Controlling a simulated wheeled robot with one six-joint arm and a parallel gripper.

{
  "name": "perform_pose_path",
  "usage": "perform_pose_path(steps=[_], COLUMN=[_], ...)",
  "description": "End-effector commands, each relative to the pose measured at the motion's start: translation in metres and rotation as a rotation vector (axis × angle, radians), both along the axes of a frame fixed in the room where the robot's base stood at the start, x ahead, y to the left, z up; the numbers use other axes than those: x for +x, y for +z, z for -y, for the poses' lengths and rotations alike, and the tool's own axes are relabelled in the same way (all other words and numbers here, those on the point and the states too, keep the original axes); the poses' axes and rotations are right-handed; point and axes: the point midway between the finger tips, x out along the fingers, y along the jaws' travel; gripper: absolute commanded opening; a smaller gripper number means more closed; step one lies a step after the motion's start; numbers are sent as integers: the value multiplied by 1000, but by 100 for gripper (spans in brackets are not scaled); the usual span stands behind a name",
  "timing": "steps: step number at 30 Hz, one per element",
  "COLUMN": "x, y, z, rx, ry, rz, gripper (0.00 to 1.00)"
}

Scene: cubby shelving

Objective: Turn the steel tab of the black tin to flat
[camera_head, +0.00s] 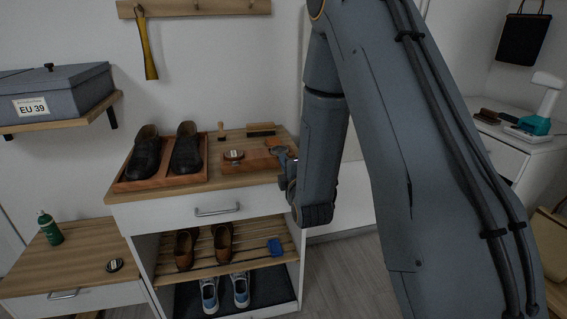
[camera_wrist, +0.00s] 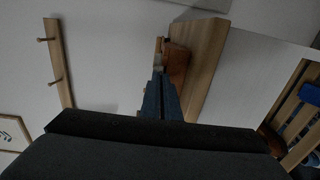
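A small round black tin (camera_head: 115,265) with a pale label lies on the low wooden-topped cabinet at the lower left in the head view. I cannot make out a steel tab on either. My gripper (camera_head: 279,153) is at the right end of the taller cabinet's top, close to that box and away from the low cabinet. In the wrist view its fingers (camera_wrist: 161,80) look together, with nothing seen between them. Neither tin is clear in the wrist view.
The orange-brown box (camera_head: 262,158) also shows in the wrist view (camera_wrist: 178,65). Black shoes (camera_head: 186,149) stand in a tray beside the tins. A green bottle (camera_head: 49,228) stands behind the black tin. A grey box (camera_head: 62,93) sits on a wall shelf above. The low cabinet's front is clear.

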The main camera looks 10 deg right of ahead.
Motion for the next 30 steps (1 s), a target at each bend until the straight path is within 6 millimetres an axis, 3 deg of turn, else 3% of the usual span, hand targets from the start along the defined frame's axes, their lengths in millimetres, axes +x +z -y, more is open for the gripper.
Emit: perform_pose_path(steps=[14,15,18,26,30], x=[0,0,0,-1,-10], y=[0,0,0,0,0], z=[0,0,0,0,0], rx=[-10,-10,-10,-10,-10], ry=[0,0,0,0,0], rz=[-1,-1,-1,-1,-3], gripper=[0,9,22,22,22])
